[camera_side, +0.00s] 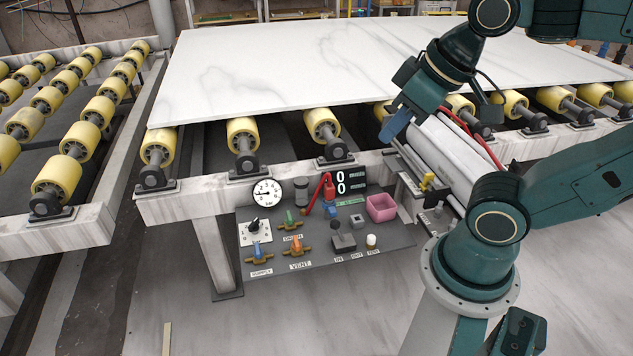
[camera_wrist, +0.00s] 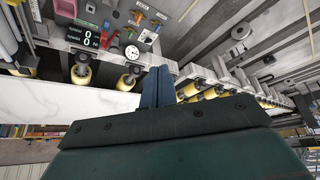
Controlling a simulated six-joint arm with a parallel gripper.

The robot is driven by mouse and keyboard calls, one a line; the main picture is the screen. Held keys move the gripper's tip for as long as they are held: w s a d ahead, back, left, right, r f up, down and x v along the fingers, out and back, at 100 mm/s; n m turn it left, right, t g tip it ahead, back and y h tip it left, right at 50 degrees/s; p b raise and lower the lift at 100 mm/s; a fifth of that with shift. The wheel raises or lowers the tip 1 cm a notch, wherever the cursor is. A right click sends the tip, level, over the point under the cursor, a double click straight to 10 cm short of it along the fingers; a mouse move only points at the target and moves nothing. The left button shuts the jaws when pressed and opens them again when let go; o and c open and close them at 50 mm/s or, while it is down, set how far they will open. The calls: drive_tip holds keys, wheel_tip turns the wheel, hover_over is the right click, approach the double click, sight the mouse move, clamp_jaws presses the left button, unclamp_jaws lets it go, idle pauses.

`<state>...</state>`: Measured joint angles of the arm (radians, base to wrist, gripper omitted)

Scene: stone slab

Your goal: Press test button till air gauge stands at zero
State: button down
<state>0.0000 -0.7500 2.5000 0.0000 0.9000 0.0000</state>
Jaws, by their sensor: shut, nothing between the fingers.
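The air gauge (camera_side: 267,192) is a round white dial at the upper left of the grey control panel (camera_side: 330,262). It also shows in the wrist view (camera_wrist: 131,52). Its needle is too small to read surely, but seems to lie toward the left. A small cream button (camera_side: 371,241) stands at the panel's lower right, above a label that seems to read TEST. My gripper (camera_side: 390,132) has blue fingers, shut and empty, high above and behind the panel near the slab's front edge. The shut fingers show in the wrist view (camera_wrist: 157,88). My gripper touches neither button nor gauge.
The panel holds a black selector (camera_side: 254,227), blue, green and orange valve handles, a red lever (camera_side: 327,187), a pink bin (camera_side: 381,208) and a display (camera_side: 345,180) showing zeros. A white stone slab (camera_side: 300,60) lies on yellow rollers behind. Air above the panel is clear.

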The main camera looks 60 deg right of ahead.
idle(0.4)
drive_tip(key=w+d+f+h, duration=0.4)
drive_tip(key=w+d+f, duration=0.2)
drive_tip(key=w+d, duration=0.5)
drive_tip(key=w+d+f+n+g+h, duration=0.1)
drive_tip(key=d+f+n+h, duration=0.15)
drive_tip(key=d+f, duration=0.4)
drive_tip(key=w+d+f+n+h, duration=0.1)
drive_tip(key=w+d+f+h, duration=0.15)
drive_tip(key=d+f, duration=0.4)
drive_tip(key=s+d+f+n+t, duration=0.1)
drive_tip(key=s+d+f+n, duration=0.1)
drive_tip(key=d+f+n, duration=0.5)
drive_tip(key=s+a+f+n+y, duration=0.1)
drive_tip(key=s+a+f+n, duration=0.1)
drive_tip(key=f, duration=0.5)
drive_tip(key=s+a+f+n+t+y, duration=0.1)
drive_tip(key=s+a+f+n+y, duration=0.1)
drive_tip(key=f+n, duration=0.4)
drive_tip(key=shift+s+a+f+n+t, duration=0.35)
drive_tip(key=shift+s+a+f, duration=0.2)
drive_tip(key=shift+a+f, duration=0.5)
